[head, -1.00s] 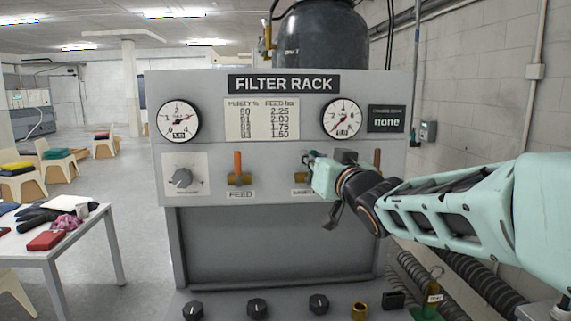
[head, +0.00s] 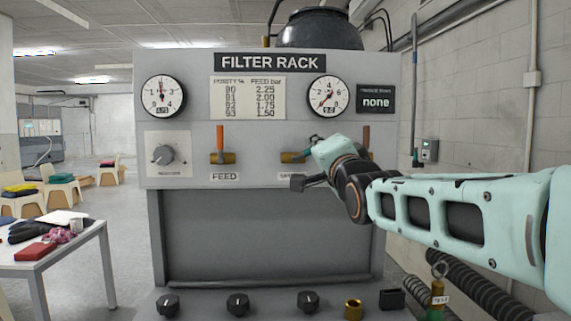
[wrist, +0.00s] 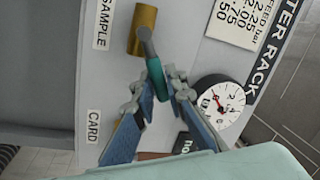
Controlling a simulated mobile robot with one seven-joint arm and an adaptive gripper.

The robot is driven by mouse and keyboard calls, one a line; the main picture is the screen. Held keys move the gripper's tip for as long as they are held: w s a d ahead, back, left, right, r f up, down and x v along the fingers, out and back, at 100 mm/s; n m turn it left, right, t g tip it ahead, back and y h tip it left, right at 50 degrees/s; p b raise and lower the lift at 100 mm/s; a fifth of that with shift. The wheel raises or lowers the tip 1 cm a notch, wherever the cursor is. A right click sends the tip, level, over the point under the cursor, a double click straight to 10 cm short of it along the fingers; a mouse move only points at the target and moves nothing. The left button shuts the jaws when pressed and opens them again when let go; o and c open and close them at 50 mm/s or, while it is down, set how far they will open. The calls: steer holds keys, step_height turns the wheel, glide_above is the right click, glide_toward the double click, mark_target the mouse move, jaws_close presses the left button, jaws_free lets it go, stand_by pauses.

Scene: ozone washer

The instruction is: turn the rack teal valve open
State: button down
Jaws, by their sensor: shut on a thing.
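The teal valve (head: 289,157) is on the filter rack's front panel, to the right of the orange-handled FEED valve. In the wrist view, its brass body (wrist: 144,30) sits beside the SAMPLE label, with a grey stem and a teal handle (wrist: 154,70). The handle points sideways, toward the panel's right. My gripper (head: 310,149) reaches in from the right. In the wrist view, the blue fingers of my gripper (wrist: 158,88) are shut on the teal handle, one on each side. My gripper partly hides the handle and label in the head view.
The FEED valve (head: 222,157) has its handle upright. Another upright handle (head: 366,138) stands just right of my gripper. A left gauge (head: 162,96), a right gauge (head: 328,96) and a screen reading "none" (head: 376,100) are above. Knobs (head: 238,303) line the lower ledge.

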steer(key=shift+d+f+m+h+b, duration=0.1)
steer(key=shift+f+m+h+b, duration=0.35)
steer(key=shift+m+b, duration=0.7)
steer(key=shift+d+f+m+h+b, duration=0.2)
steer(key=shift+f+m+b, duration=0.4)
steer(key=shift+m+b, duration=0.6)
steer(key=shift+d+f+m+h+b, duration=0.1)
steer(key=shift+f+m+h+b, duration=0.35)
steer(key=shift+m+b, duration=0.7)
steer(key=c, duration=1.9)
jaws_free()
steer(key=shift+c, duration=0.2)
steer(key=shift+s, duration=0.1)
steer(key=s+f, duration=0.2)
steer(key=s, duration=0.9)
steer(key=shift+s+f, duration=0.15)
steer(key=shift+s, duration=0.2)
steer(key=shift+a, duration=0.1)
